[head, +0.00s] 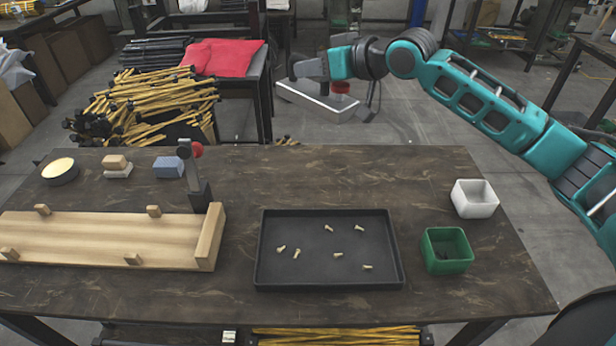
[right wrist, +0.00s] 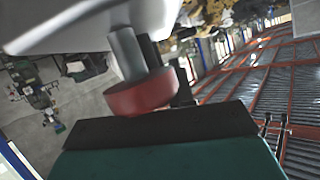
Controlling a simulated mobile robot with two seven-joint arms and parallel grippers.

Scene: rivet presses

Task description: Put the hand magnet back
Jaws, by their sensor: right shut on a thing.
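My right gripper (head: 310,68) is shut on the hand magnet and holds it in the air past the far edge of the table. The hand magnet (head: 316,103) is a pale grey flat bar, tilted, with a short stem and a red knob. In the right wrist view the pale bar of the magnet (right wrist: 70,22) fills the upper left, with the grey stem and red knob below it. The exact grip on it is partly hidden. No rivets show on the bar's visible faces. My left gripper is not in view.
A black tray (head: 328,284) on the table (head: 300,178) holds several small rivets. A wooden fixture (head: 100,238) and a press with a red knob (head: 192,170) stand left. The back middle is clear.

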